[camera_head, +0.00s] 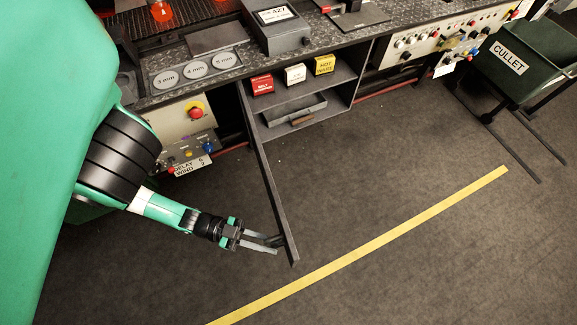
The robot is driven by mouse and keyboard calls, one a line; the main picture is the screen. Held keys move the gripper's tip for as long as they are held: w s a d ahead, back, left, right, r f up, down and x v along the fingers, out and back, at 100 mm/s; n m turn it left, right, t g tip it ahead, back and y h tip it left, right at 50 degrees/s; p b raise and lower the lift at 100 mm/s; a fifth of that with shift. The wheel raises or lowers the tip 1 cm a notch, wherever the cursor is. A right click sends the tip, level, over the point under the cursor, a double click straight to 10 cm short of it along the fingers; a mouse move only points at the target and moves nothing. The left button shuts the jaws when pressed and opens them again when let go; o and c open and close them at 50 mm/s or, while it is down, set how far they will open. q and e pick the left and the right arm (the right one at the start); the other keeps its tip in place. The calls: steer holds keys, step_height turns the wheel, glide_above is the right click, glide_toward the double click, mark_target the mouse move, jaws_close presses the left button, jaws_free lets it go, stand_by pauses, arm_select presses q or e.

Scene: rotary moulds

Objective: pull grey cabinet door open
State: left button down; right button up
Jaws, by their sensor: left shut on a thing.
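The grey cabinet door (265,170) stands swung wide open, seen almost edge-on and reaching out from the cabinet over the floor. The open cabinet (345,85) shows its shelves, with red, white and yellow boxes on the upper one and a grey tray (290,112) below. My left gripper (277,243) is at the outer face of the door near its free end, shut on the door handle. The handle is mostly hidden between the fingers. My right gripper is not in view.
A yellow floor line (370,243) runs diagonally beyond the door's free end. A green cullet cart (530,60) stands at the right. Control panels (190,130) flank the cabinet under the workbench. The floor right of the door is clear.

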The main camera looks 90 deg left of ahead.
arm_select(q)
steer(key=shift+s+f, duration=0.1)
steer(key=shift+s, duration=0.05)
steer(key=c, duration=0.8)
jaws_free()
steer(key=shift+c, duration=0.2)
steer(key=v, duration=1.1)
steer(key=shift+s+a, duration=0.2)
steer(key=shift+s, duration=0.05)
